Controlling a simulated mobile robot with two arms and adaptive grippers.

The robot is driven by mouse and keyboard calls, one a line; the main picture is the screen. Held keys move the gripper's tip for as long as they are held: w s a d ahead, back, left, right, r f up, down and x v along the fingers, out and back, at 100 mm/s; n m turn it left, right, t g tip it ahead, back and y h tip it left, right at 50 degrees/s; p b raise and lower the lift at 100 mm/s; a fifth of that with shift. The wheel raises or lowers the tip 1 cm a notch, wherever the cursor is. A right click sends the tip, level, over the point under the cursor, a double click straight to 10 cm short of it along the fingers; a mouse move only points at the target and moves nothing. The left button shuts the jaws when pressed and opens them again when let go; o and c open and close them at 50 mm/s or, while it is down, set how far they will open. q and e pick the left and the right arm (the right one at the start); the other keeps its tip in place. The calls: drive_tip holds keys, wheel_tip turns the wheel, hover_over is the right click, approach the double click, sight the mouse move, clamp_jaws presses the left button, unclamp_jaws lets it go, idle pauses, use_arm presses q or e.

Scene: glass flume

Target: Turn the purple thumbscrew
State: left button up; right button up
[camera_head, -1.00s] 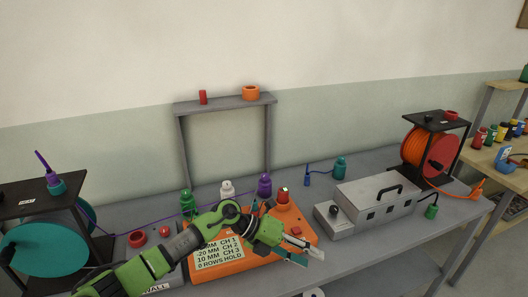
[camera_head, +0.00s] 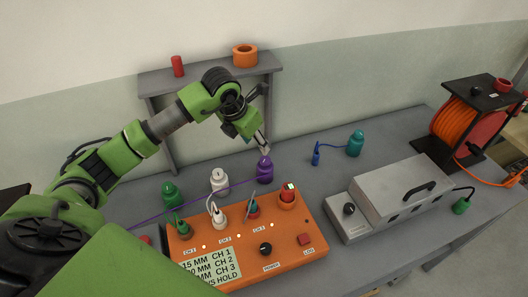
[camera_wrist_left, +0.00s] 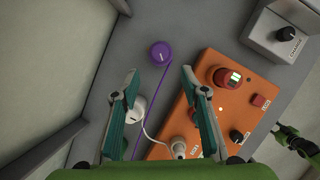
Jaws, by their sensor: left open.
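The purple thumbscrew (camera_head: 265,170) stands upright on the grey bench behind the orange control box, with a purple line running from it to the left. In the left wrist view it appears from above as a round purple knob (camera_wrist_left: 160,51) with a pale mark. My left gripper (camera_head: 265,143) is just above and behind it in the head view. In the wrist view its two teal fingers (camera_wrist_left: 160,84) are spread apart and empty, with the thumbscrew beyond the tips. A green and black part at the wrist view's right edge seems to be my right gripper (camera_wrist_left: 297,143); its jaws are unclear.
The orange box (camera_head: 290,245) has a red knob (camera_head: 287,195) close to the thumbscrew. White (camera_head: 219,182) and green (camera_head: 171,194) bottle-shaped pieces stand to its left. A grey shelf frame (camera_head: 155,84) rises behind. A grey box (camera_head: 390,195) is at right.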

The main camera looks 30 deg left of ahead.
sight(265, 159)
use_arm(q)
drive_tip(key=p+x, duration=0.2)
drive_tip(key=x, duration=0.7)
drive_tip(key=shift+w+f+p, duration=0.15)
drive_tip(key=shift+f+p, duration=0.15)
drive_tip(key=shift+w+d+f, duration=0.15)
drive_tip(key=shift+f, duration=0.35)
drive_tip(key=shift+w+f, duration=0.1)
drive_tip(key=shift+f, duration=0.1)
use_arm(e)
drive_tip(key=r, duration=0.2)
drive_tip(key=w+r, duration=0.1)
drive_tip(key=shift+w+a+r, duration=0.1)
drive_tip(key=shift+a+r, duration=0.1)
drive_tip(key=shift+a, duration=0.05)
drive_tip(key=shift+a, duration=0.1)
use_arm(q)
drive_tip(key=c, duration=1.1)
use_arm(e)
drive_tip(key=shift+s, duration=0.2)
